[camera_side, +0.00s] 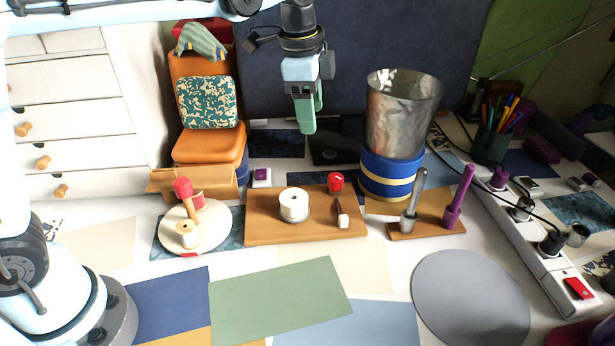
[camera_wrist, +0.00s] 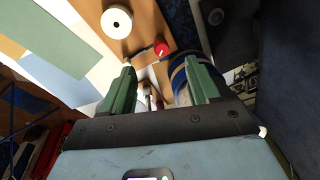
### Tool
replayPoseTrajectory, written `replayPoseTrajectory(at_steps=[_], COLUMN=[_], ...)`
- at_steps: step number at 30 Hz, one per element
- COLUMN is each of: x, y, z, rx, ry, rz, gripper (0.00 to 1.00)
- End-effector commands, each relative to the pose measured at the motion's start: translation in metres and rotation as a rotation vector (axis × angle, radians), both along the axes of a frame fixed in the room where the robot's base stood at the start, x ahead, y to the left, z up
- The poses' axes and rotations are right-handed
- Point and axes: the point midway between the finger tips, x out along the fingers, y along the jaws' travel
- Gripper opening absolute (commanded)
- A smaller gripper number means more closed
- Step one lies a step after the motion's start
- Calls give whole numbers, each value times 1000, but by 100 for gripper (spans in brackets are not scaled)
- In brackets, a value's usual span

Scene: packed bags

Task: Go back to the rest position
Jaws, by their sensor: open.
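My gripper (camera_side: 307,122) hangs above the back of the table, pointing down, with its green fingers apart and nothing between them. It is left of the tall metal cup and above and behind the wooden board (camera_side: 262,228). In the wrist view the two green fingers (camera_wrist: 160,88) are spread, with the floor of the scene seen between them. My arm reaches in from the upper left in the side view.
A metal cup (camera_side: 402,110) stands on a blue, gold-banded base (camera_side: 390,178) to the right. The board holds a white spool (camera_side: 293,203) and a red piece (camera_side: 335,182). An orange chair (camera_side: 205,145) stands left. A power strip (camera_side: 530,232) lies right. The front mats are clear.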

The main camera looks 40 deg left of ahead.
Motion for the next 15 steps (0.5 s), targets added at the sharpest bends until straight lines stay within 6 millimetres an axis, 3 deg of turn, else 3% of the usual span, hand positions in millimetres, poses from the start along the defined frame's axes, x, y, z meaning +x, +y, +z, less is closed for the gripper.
replayPoseTrajectory(at_steps=[8, 15], x=[-56, -105], y=[35, 58], z=[7, -8], rx=[-89, -194], ry=[-142, -260], rz=[348, 639], gripper=[61, 61])
